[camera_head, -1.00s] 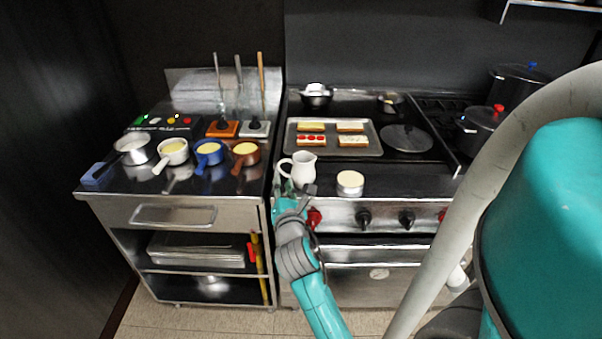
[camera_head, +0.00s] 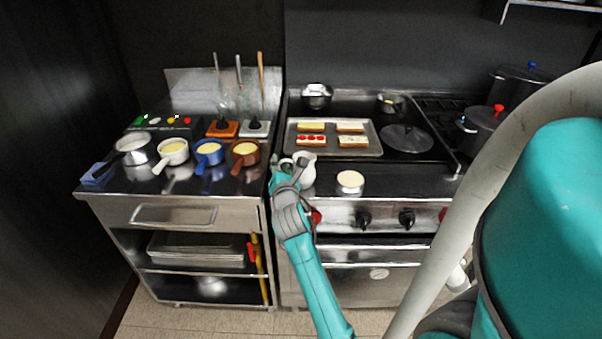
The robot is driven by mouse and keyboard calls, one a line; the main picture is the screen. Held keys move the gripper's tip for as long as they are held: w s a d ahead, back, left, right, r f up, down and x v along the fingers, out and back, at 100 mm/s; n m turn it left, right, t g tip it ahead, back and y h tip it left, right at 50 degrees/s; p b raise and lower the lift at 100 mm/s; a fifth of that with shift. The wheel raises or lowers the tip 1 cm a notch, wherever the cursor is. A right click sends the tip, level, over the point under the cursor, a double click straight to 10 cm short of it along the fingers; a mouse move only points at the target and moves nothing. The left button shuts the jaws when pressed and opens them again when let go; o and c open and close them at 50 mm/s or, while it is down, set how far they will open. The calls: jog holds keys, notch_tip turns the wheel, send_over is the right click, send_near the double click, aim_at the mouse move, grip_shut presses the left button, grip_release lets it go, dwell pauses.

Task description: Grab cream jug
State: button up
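The white cream jug (camera_head: 309,173) stands upright near the front left of the stove top. Its handle side, on the left, is partly hidden behind my gripper. My gripper (camera_head: 288,164) is at the jug's left side, at the handle. Its fingers overlap the jug in this view, and I cannot tell whether they touch it or are closed on the handle.
A white round dish (camera_head: 350,182) with pale filling stands right of the jug. A metal tray (camera_head: 371,140) with several toast pieces lies behind. Small pans, such as the blue one (camera_head: 209,152), stand on the left counter. A round dark plate (camera_head: 406,139) lies back right.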

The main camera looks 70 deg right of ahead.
grip_shut()
jog(key=shift+r, duration=0.15)
